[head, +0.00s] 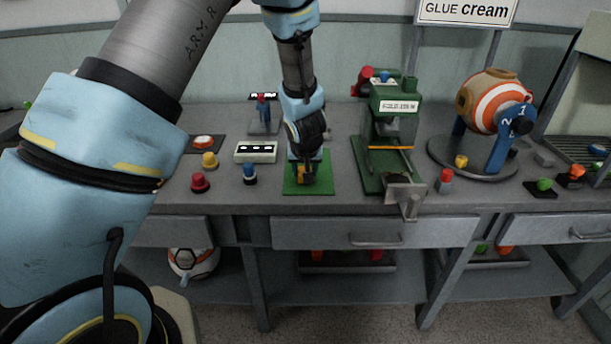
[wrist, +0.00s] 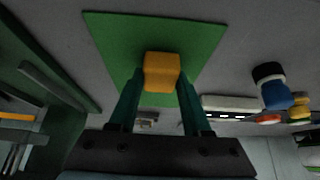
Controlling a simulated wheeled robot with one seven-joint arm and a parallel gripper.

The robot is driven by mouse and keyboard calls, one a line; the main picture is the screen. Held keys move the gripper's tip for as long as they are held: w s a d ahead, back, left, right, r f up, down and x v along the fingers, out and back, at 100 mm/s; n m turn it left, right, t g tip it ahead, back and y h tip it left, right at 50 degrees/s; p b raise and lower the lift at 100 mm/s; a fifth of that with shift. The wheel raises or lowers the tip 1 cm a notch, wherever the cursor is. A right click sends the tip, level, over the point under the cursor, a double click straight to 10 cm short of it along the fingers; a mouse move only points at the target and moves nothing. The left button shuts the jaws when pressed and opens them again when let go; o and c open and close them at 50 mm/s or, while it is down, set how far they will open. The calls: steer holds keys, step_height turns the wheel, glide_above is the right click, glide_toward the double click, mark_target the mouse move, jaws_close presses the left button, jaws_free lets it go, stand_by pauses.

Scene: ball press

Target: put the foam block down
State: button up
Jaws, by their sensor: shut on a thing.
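The foam block (wrist: 162,72) is orange-yellow and sits between my fingertips in the wrist view. In the head view the foam block (head: 303,172) shows as a small orange piece below my wrist. My gripper (wrist: 161,78) is shut on it, with a green finger on either side. My gripper (head: 302,178) is low over a green mat (head: 325,184) on the bench, and the mat (wrist: 118,40) also lies behind the block in the wrist view. I cannot tell whether the block touches the mat.
A green press (head: 388,150) stands just right of the mat. A white panel (head: 255,152), a blue button (head: 250,174) and a red button (head: 200,182) stand to the left. The bench's front edge lies close below the mat.

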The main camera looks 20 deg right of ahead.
steer(key=shift+f, duration=0.3)
steer(key=shift+f, duration=0.15)
steer(key=o, duration=1.2)
steer(key=shift+r, duration=0.5)
steer(key=p+v, duration=0.3)
steer(key=v, duration=0.8)
steer(key=shift+s+a+r, duration=0.1)
steer(key=shift+s+r, duration=0.05)
steer(key=shift+s, duration=0.05)
